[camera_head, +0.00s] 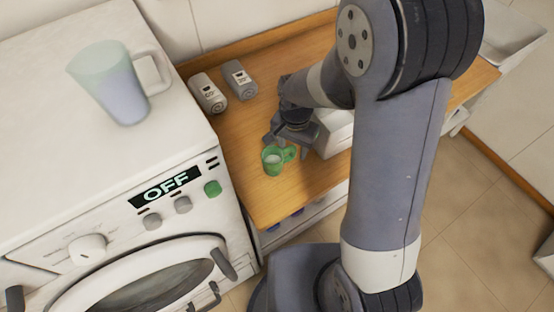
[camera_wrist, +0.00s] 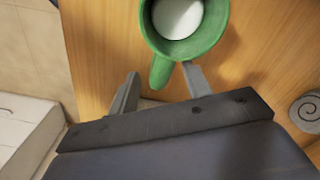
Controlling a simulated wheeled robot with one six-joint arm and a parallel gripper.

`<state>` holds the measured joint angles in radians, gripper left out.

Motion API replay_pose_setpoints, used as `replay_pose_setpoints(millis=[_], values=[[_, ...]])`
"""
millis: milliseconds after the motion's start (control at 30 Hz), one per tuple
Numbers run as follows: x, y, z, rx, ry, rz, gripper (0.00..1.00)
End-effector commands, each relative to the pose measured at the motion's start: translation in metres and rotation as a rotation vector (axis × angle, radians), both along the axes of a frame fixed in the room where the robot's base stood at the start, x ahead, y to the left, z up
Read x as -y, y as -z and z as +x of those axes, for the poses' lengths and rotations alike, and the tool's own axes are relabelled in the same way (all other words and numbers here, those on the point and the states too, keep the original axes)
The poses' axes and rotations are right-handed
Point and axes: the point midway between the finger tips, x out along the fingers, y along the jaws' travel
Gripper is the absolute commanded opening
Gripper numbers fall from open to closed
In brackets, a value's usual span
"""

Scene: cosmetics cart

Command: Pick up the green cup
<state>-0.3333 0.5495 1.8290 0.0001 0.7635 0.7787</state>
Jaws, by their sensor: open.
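The green cup (camera_head: 272,160) stands upright on the wooden cart top, beside the washing machine, with its handle toward the right in the head view. In the wrist view the green cup (camera_wrist: 150,30) is at the top, with something white inside. Its handle points down toward my gripper (camera_wrist: 158,88). My gripper also shows in the head view (camera_head: 277,140), close to the cup on its far side. The jaws are open, and the handle lies between the two fingers in the wrist picture. I cannot tell whether a finger touches the cup.

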Motion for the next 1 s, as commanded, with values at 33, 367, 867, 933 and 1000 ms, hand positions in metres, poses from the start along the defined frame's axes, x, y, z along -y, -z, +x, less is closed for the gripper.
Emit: replay_pose_setpoints(millis=[33,367,867,933,1000], values=[[0.0000,0.0017,-0.0001,0.000,0.000,0.000,0.47],[0.0000,0.0024,0.0001,0.001,0.000,0.000,0.38],[0.0000,0.0022,0.0000,0.000,0.000,0.000,0.00],[0.0000,0.0022,0.0000,0.000,0.000,0.001,0.00],[0.0000,0.0022,0.0000,0.000,0.000,0.001,0.00]])
